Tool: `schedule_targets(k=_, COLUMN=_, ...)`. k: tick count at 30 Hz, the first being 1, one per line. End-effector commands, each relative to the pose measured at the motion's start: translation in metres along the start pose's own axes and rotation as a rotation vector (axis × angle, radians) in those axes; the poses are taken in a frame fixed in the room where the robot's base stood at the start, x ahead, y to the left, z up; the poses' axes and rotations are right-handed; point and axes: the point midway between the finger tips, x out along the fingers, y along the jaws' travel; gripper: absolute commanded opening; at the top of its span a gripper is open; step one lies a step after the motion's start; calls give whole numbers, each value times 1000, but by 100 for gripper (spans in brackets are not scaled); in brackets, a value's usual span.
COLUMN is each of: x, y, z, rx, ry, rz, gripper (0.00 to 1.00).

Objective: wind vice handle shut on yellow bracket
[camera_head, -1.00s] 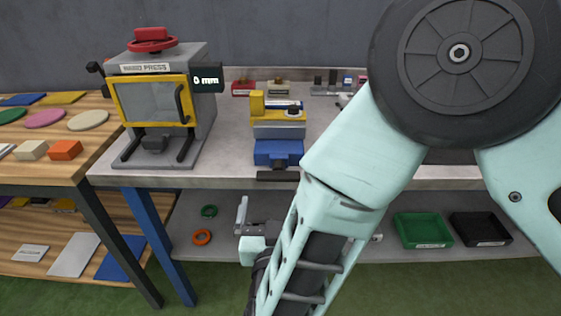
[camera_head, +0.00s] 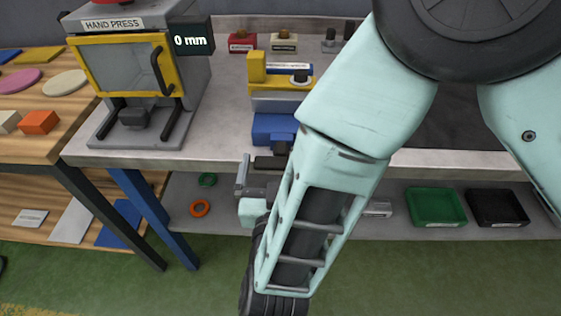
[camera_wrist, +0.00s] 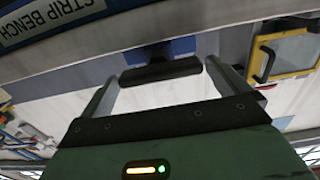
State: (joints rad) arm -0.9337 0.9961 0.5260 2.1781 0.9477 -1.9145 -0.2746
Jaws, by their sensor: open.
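The vice (camera_head: 274,128) has a blue body and grey jaws and stands at the front edge of the grey bench. The yellow bracket (camera_head: 257,68) sits at the top of the vice; I cannot tell whether the jaws touch it. The dark vice handle (camera_head: 269,162) is a short bar at the front, below the blue body. My gripper (camera_head: 252,176) is open, low in front of the handle, and partly hidden by my arm. In the wrist view the handle (camera_wrist: 160,72) lies across the space between the open fingertips (camera_wrist: 161,78), with no clear contact.
A hand press (camera_head: 125,75) reading 0 mm stands left of the vice. Red (camera_head: 242,42) and beige (camera_head: 284,43) blocks are behind it. The lower shelf holds green (camera_head: 435,207) and black (camera_head: 497,207) trays and two rings. My arm hides the bench's middle right.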

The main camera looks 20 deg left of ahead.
Motion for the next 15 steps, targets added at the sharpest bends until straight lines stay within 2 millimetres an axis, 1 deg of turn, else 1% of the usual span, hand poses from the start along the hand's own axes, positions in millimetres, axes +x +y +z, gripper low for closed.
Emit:
schedule_targets(k=2, x=0, y=0, z=0, rx=0, ry=0, rz=0, gripper=100)
schedule_targets(k=3, x=0, y=0, z=0, rx=0, ry=0, rz=0, gripper=89)
schedule_targets(k=6, x=0, y=0, z=0, rx=0, ry=0, rz=0, gripper=64)
schedule_targets(k=15, x=0, y=0, z=1, rx=21, ry=0, rz=0, gripper=64)
